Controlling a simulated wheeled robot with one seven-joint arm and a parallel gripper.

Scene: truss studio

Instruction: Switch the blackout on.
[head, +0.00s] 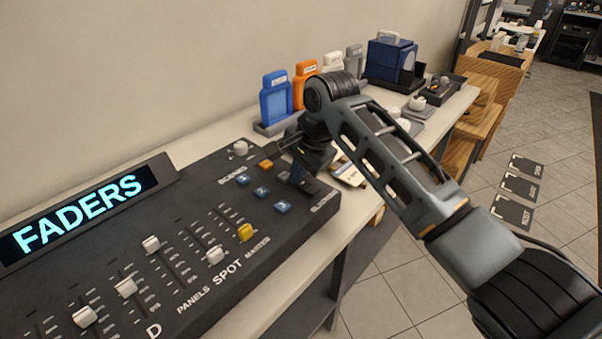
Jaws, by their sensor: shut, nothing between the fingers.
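The dark lighting console (215,205) lies on the pale bench, with its display (82,215) reading "FADERS". A small label (325,202) near its right corner seems to read "BLACKOUT", but it is small and slanted. My gripper (297,178) is shut and empty, low over the console's right end, close to that label. The blackout control itself is hidden or hard to make out beneath my gripper; I cannot tell its position or whether I touch it. Blue buttons (261,192) and an orange button (265,164) sit just left of my gripper.
White fader knobs (151,244) and a yellow master knob (245,232) stand up from the console. Behind my arm are a blue bottle-shaped holder (276,100), an orange one (305,82) and a blue case (391,60). Dark mats (519,187) lie on the tiled floor.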

